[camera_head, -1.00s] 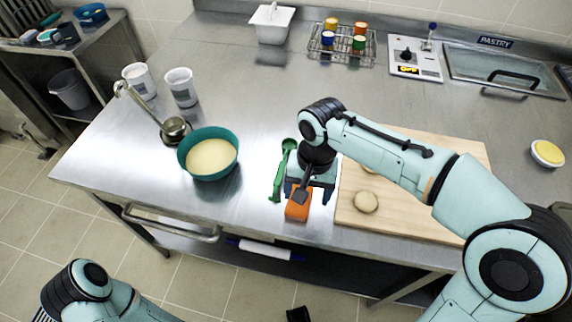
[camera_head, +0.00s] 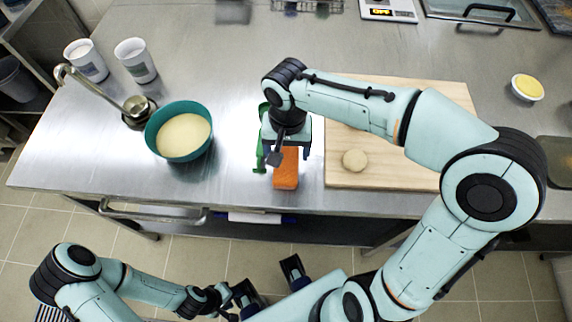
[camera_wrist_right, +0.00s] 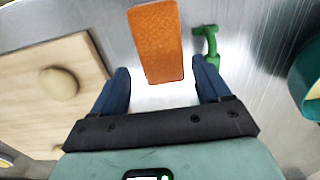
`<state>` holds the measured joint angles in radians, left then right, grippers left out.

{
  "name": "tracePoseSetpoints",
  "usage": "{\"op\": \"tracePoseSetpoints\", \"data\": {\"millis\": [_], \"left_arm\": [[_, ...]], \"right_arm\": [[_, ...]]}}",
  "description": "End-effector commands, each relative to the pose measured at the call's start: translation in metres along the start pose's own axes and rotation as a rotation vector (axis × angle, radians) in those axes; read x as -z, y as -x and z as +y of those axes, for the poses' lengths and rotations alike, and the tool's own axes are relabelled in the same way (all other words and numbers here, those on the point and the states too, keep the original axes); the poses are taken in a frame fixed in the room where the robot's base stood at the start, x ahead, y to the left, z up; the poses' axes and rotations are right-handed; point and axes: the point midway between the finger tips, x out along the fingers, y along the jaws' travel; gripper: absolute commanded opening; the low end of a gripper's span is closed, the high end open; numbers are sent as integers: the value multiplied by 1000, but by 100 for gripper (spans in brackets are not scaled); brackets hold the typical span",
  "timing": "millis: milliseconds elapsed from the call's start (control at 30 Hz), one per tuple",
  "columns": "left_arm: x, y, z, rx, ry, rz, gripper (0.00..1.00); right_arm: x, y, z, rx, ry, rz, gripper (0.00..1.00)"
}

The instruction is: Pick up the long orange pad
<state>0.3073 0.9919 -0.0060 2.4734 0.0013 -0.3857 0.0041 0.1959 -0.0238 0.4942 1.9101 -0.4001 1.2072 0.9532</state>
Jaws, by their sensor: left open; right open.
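The long orange pad (camera_head: 286,170) lies on the steel counter near its front edge, just left of the cutting board. In the right wrist view the pad (camera_wrist_right: 156,42) lies ahead of and between the blue fingers. My right gripper (camera_head: 287,152) is over the pad in the head view, pointing down. In the right wrist view the right gripper (camera_wrist_right: 163,82) is open, with one finger on each side of the pad's near end and nothing held. My left gripper (camera_head: 268,280) is open and empty, low in front of the counter.
A green utensil (camera_wrist_right: 208,45) lies close beside the pad. A wooden board (camera_head: 390,178) with a dough ball (camera_head: 355,160) is on the right. A teal bowl (camera_head: 180,131), a ladle (camera_head: 137,106) and two white cups (camera_head: 135,60) stand on the left.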

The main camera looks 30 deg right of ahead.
Motion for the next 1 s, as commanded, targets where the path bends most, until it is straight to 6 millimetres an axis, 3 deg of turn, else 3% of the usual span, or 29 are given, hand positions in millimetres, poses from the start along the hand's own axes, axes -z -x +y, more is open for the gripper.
{"op": "tracePoseSetpoints", "data": {"millis": [300, 567, 700, 1000], "left_arm": [[0, -5, -2, 0, 0, -1, 43], [0, -5, -2, 0, 0, -1, 43], [0, -5, -2, 0, 0, -1, 43], [0, -5, -2, 0, 0, -1, 43]], "right_arm": [[2, -44, -1, -1, 1, -2, 77], [3, -46, -1, 1, 1, 0, 77], [3, -46, -1, 1, 1, 0, 34], [3, -45, -1, 1, 1, 1, 33]]}}
